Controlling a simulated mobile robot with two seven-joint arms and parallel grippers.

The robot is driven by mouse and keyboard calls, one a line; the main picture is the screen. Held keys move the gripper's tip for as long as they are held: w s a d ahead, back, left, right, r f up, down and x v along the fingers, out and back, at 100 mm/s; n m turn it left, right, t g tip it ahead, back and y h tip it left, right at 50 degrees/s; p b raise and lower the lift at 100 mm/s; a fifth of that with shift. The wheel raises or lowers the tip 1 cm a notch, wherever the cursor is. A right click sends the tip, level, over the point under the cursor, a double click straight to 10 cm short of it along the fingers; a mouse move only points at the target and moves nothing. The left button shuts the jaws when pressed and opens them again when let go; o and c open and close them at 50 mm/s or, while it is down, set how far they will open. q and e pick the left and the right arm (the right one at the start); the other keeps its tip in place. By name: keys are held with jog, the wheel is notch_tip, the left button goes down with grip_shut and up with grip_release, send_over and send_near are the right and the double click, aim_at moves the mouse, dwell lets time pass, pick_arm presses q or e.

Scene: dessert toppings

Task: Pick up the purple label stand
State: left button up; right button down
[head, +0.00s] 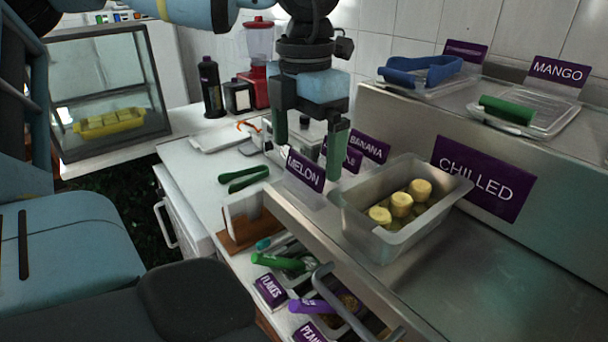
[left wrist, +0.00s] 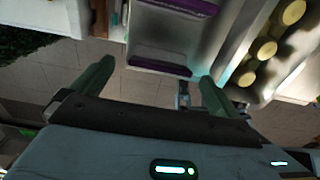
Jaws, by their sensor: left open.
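Several purple label stands are in the head view. The MELON label stand (head: 305,170) stands at the front-left edge of the steel counter, with the BANANA label stand (head: 370,149) and a partly hidden one (head: 352,160) behind it. My left gripper (head: 308,162) points down with its green fingers apart, just above and behind the MELON stand; nothing shows held between them. In the left wrist view, my left gripper (left wrist: 157,70) is open, with a purple-edged label stand (left wrist: 160,68) lying between the finger directions. I cannot tell whether a finger touches a stand. My right gripper is not seen.
A steel pan (head: 385,245) with yellow pieces stands right of the stands, before the CHILLED sign (head: 484,180). Green tongs (head: 243,179) lie on the white counter. Topping tubs with FLAKES label (head: 270,290) sit below. The steel top at lower right is clear.

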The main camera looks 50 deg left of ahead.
aim_at(304, 162)
pick_arm(q)
jog(key=shift+s+f+p, duration=0.1)
jog(key=shift+f+p, duration=0.35)
jog(key=shift+f, duration=2.25)
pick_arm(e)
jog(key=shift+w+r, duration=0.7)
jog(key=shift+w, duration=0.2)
pick_arm(q)
jog(key=c, duration=1.1)
jog(key=shift+o, duration=0.2)
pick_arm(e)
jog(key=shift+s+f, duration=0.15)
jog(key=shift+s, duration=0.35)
pick_arm(q)
jog(key=shift+r, duration=0.1)
